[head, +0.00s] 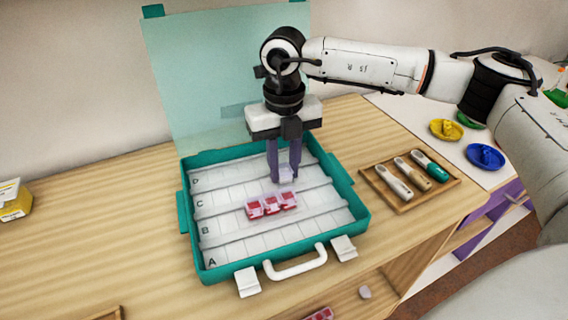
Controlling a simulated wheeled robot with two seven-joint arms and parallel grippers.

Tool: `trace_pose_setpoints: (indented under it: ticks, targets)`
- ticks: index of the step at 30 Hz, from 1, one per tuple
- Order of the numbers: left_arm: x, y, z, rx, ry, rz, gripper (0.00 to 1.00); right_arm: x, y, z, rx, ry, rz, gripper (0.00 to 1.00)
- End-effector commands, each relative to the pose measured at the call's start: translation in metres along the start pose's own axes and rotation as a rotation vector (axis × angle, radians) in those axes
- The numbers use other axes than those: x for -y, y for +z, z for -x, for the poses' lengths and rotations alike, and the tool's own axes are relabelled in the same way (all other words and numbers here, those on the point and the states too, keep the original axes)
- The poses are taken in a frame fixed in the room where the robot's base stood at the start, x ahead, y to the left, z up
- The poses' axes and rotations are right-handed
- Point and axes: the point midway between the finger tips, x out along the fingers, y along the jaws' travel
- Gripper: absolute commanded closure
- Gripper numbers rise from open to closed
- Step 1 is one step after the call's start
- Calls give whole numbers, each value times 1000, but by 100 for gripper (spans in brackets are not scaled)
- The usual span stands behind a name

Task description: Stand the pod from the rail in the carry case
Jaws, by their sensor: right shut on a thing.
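The teal carry case (192,243) stands open on the wooden bench, with its clear lid raised behind it. Its inside has stepped white rows lettered A to D. My right gripper (285,168) points down over the case's right half, near rows C and D, its purple fingers shut on a small pale, clear-looking pod (287,175). I cannot tell whether this pod touches the row. Three pods with red contents (270,206) stand side by side in the case, just in front of the gripper. I cannot clearly make out the rail. My left gripper is out of view.
A wooden tray (448,191) with three handled tools lies right of the case. The case's white handle (296,267) and latches face front. Red pods (320,314) show at the bottom edge. Yellow (446,129) and blue (486,156) dishes sit at far right.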

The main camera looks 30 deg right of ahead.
Motion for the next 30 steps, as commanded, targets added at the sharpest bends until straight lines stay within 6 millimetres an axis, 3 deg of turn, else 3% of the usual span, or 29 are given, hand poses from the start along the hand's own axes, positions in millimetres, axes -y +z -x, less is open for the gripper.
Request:
trace_pose_setpoints:
  ticks: [8,9,12,24,30]
  targets:
    - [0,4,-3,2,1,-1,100,0,0,-5,-1,0,0,100]
    - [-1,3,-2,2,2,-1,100,0,0,-4,-1,0,0,71]
    - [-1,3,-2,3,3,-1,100,0,0,-4,-1,0,0,57]
    - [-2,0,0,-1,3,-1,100,0,0,5,1,0,0,57]
    - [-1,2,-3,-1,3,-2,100,-1,1,43,4,2,0,57]
